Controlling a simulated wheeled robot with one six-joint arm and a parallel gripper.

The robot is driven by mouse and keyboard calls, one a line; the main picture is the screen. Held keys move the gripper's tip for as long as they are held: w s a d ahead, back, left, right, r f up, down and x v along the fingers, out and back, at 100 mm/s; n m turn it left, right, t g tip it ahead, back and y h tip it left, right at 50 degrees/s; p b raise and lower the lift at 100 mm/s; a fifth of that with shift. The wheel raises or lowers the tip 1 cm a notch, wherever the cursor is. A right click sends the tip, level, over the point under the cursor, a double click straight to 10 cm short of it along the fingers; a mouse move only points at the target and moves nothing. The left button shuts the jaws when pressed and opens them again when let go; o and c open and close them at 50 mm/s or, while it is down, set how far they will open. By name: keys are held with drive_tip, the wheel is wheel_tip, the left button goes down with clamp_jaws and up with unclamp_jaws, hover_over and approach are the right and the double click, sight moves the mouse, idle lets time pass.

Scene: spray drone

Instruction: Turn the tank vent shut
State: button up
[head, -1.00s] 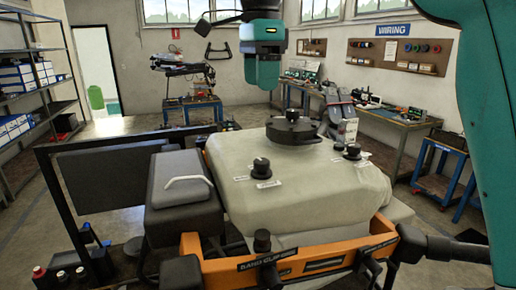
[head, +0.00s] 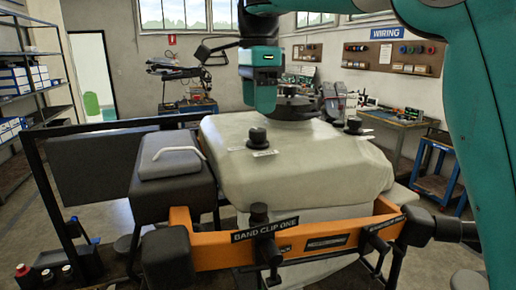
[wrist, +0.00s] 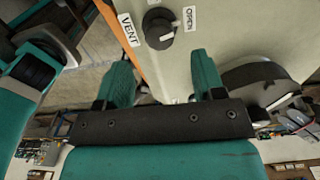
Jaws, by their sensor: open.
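The tank vent is a round black knob (wrist: 158,26) at the top of the wrist view, with a VENT label on its left and an OPEN label on its right. A pale mark shows at its lower right edge. The front knob on the pale tank in the head view (head: 256,137) looks like this vent, but its labels are too small to read there. My gripper (wrist: 163,75) is open and empty, its fingers apart and below the knob in the picture, not touching it. In the head view my gripper (head: 262,106) hangs above the tank, behind the front knob.
A large black cap (head: 292,107) sits on the tank behind my gripper. Another black knob (head: 353,126) is to the right. An orange frame (head: 215,250) marked BAND CLIP ONE crosses the front. A dark box (head: 160,196) with a grey pad stands left of the tank.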

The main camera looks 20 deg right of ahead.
sight(258, 130)
wheel_tip(258, 130, down, 6)
drive_tip(key=b, duration=0.4)
drive_tip(key=shift+r, duration=0.1)
drive_tip(key=c, duration=0.9)
drive_tip(key=shift+c, duration=0.2)
